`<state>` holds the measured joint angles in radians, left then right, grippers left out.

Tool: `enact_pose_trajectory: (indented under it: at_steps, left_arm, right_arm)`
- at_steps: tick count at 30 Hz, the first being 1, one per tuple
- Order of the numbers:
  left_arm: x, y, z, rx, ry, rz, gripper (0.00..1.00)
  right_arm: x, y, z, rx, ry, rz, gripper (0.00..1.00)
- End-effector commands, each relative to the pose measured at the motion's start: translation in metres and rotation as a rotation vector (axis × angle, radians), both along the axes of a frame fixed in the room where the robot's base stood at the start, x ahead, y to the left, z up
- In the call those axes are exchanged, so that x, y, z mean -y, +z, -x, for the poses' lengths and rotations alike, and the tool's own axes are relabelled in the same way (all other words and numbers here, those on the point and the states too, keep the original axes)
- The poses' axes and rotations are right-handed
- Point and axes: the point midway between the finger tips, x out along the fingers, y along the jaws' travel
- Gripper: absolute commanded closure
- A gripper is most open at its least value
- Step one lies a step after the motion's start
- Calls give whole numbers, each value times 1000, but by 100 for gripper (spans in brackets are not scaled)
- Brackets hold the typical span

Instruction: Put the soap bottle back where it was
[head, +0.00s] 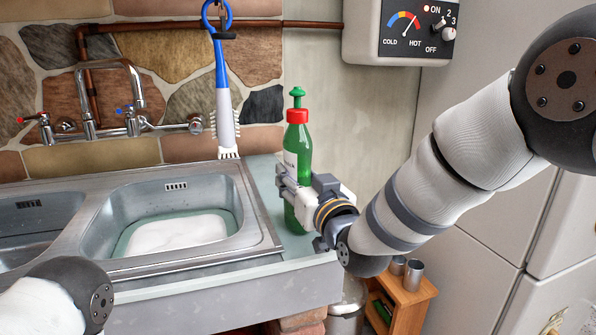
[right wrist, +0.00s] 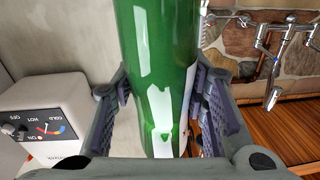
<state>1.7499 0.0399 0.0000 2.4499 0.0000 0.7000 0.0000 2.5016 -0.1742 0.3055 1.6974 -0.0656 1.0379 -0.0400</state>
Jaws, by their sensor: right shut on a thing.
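The soap bottle (head: 298,150) is green with a red collar and a green pump top. It stands upright at the right end of the counter, right of the sink (head: 258,222). My right gripper (head: 288,184) is shut around its middle. In the right wrist view the green bottle (right wrist: 158,70) fills the space between both fingers of the gripper (right wrist: 158,105). Its base is partly hidden behind the gripper, and I cannot tell whether it touches the counter. My left arm shows at the lower left, but its gripper is out of view.
A blue and white brush (head: 222,90) hangs on the stone wall left of the bottle. The tap (head: 133,120) is behind the sink. A water heater box (head: 405,30) is up on the right. A small wooden shelf (head: 410,300) with metal cups stands below the counter.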

Motion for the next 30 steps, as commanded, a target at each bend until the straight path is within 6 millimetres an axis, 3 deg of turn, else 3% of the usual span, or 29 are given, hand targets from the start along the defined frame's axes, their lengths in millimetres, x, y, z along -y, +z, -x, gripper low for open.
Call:
enact_pose_trajectory:
  at_steps: [5,6,8,20,30]
  left_arm:
    - [0,0,0,0,0,0,57]
    - [0,0,0,0,0,0,57]
    - [0,0,0,0,0,0,57]
    - [0,2,-2,6,0,0,57]
    - [0,20,-21,75,0,0,57]
  right_arm:
    - [0,-1,0,5,0,-2,100]
    - [0,-2,0,2,0,-1,55]
    - [0,-2,0,2,0,-1,42]
    - [1,2,3,1,-1,1,40]
    - [32,5,78,7,-1,1,40]
